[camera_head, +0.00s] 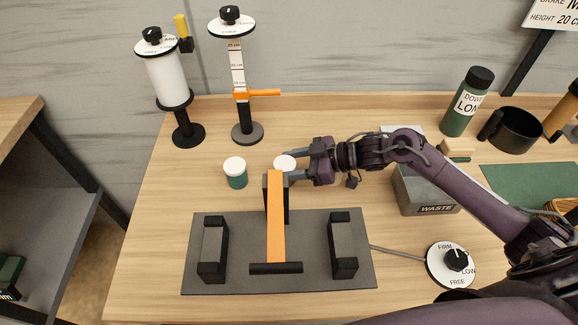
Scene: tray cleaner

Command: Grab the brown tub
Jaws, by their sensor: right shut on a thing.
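A tub with a white lid (284,162) stands behind the upright end of the orange bar. Its body is mostly hidden, so I cannot tell its colour. My right gripper (292,167) reaches it from the right and is shut on it, its fingers around the tub below the lid. A second white-lidded tub (236,177) with a green body stands upright to the left, apart from the gripper. My left gripper is not in view.
A dark fixture plate (308,282) with two grey blocks and an orange bar (276,220) lies in front. A grey waste bin (418,190) stands under my right arm. A dial (450,264) is at right. Two dispenser stands (168,80) (240,75) stand behind. The left table area is clear.

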